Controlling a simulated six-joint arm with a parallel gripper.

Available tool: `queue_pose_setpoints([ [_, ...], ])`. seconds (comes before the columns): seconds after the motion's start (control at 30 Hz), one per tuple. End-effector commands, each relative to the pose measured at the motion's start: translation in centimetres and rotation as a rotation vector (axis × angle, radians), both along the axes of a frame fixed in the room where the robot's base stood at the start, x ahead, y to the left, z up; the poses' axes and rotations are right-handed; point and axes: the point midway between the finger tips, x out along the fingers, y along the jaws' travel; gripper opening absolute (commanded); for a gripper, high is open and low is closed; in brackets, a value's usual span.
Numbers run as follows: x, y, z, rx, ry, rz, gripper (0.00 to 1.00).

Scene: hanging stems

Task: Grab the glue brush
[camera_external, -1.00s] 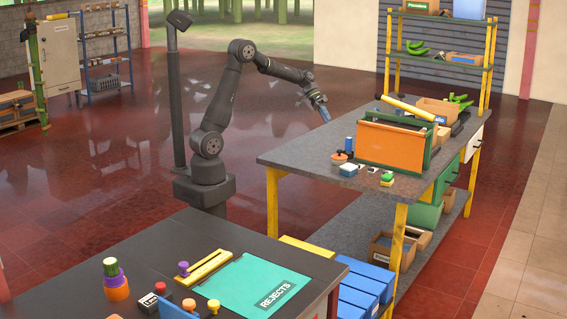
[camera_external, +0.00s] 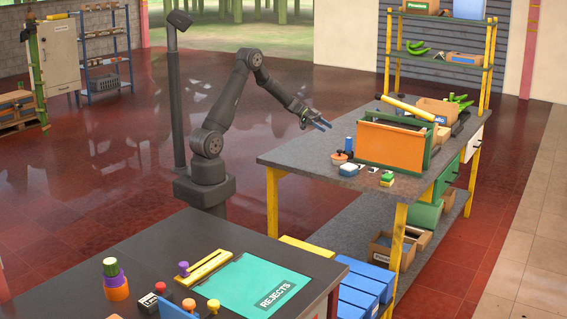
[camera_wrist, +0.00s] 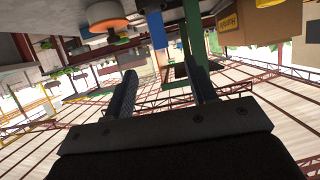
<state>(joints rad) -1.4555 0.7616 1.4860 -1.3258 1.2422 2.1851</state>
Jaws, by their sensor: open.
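No brush shape shows clearly. I cannot tell whether either is the glue brush. The wrist view, which looks upside down, shows an orange-rimmed round thing (camera_wrist: 107,24) at the top and a blue upright piece (camera_wrist: 157,32) near it. My gripper (camera_external: 325,124) is open and empty, above the bench's left edge and short of these things. Its two fingers (camera_wrist: 162,82) stand apart in the wrist view.
Cardboard boxes (camera_external: 437,108) stand behind. The bench's left part is clear.

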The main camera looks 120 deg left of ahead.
Motion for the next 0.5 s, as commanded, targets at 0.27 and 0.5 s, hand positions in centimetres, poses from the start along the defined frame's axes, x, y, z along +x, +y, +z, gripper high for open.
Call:
queue_pose_setpoints([
  [0.27,5.9,-0.1,-2.5,-0.003,0.001,-0.004,0.52],
  [0.5,8.9,-0.1,-3.7,-0.002,0.002,-0.002,0.52],
])
